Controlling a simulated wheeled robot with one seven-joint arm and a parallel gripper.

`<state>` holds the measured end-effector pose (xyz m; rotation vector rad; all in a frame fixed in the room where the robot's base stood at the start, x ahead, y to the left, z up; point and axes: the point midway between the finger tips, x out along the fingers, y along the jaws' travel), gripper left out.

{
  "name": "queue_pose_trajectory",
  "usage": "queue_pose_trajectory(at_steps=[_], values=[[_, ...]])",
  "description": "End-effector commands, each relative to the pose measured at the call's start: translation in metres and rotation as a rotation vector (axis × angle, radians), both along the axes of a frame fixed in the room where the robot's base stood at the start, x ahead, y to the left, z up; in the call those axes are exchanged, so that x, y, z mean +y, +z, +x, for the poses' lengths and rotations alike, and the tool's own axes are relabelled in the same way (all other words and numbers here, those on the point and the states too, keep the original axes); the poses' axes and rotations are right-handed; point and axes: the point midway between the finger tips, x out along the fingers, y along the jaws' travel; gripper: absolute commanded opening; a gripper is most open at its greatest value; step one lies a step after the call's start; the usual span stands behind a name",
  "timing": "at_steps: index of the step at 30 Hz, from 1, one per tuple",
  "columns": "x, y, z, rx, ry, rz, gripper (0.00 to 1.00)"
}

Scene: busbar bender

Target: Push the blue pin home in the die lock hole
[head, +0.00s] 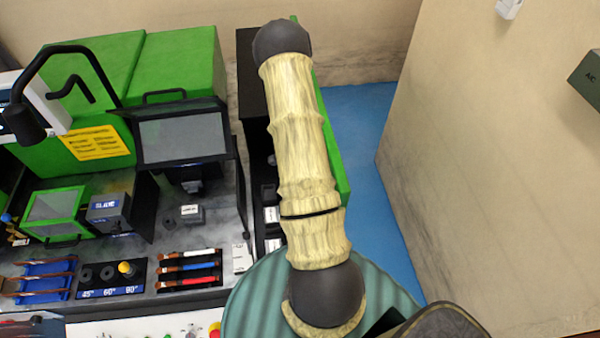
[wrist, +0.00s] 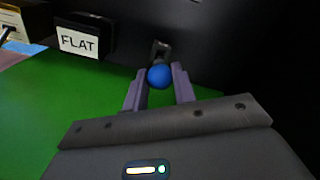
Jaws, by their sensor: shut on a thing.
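The blue pin (wrist: 160,77) shows in the wrist view as a round blue knob between the two grey fingers of my gripper (wrist: 159,72). My gripper is shut on it. A small dark grey metal part (wrist: 160,48) stands just beyond the knob, in line with it. The knob hides the pin's shaft, and I cannot tell how deep it sits or see the die lock hole. In the head view my arm runs down the middle, and neither my gripper nor the pin can be made out.
In the wrist view a dark block with a FLAT label (wrist: 78,42) stands left of my fingers, above a green surface (wrist: 60,100). The head view shows a monitor (head: 182,138), a rack of coloured-handled tools (head: 190,268), a yellow-topped peg (head: 127,268) and a beige wall (head: 480,180) at right.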

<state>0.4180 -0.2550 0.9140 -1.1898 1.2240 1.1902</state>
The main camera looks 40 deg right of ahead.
Motion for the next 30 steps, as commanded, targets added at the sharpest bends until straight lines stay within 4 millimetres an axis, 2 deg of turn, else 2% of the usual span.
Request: queue_pose_trajectory(at_steps=[30], values=[[0.000,-0.021,0.000,0.000,0.000,0.000,0.00]])
